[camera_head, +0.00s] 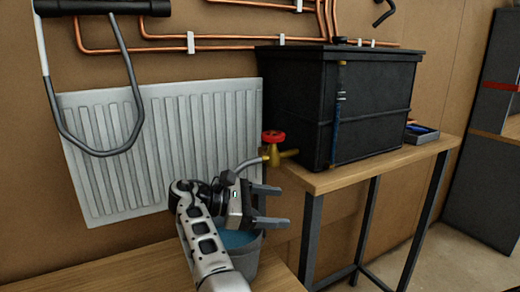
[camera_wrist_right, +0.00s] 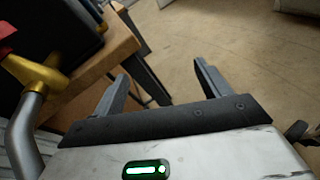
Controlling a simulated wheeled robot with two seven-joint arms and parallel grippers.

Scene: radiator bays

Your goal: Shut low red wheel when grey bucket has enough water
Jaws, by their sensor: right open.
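The red wheel (camera_head: 273,137) sits on top of a brass tap (camera_head: 275,155) at the lower left of the black tank. A grey bent spout runs from the tap down toward the bucket. The grey bucket (camera_head: 247,262) stands below, partly hidden by my right arm, with blue water (camera_head: 232,238) showing inside; its full level is hidden. My right gripper (camera_head: 277,206) is open and empty, above the bucket's right side and below the wheel. In the right wrist view, the red wheel (camera_wrist_right: 6,40) shows only at the left edge, beside the open fingers (camera_wrist_right: 160,85). My left gripper is not seen.
The black tank (camera_head: 290,100) stands on a wooden table (camera_head: 370,172) with dark legs. A blue-and-black tray (camera_head: 422,133) lies at its right end. A white radiator (camera_head: 115,150) and copper pipes (camera_head: 240,37) are on the wall. A wooden surface (camera_head: 120,272) fills the front left.

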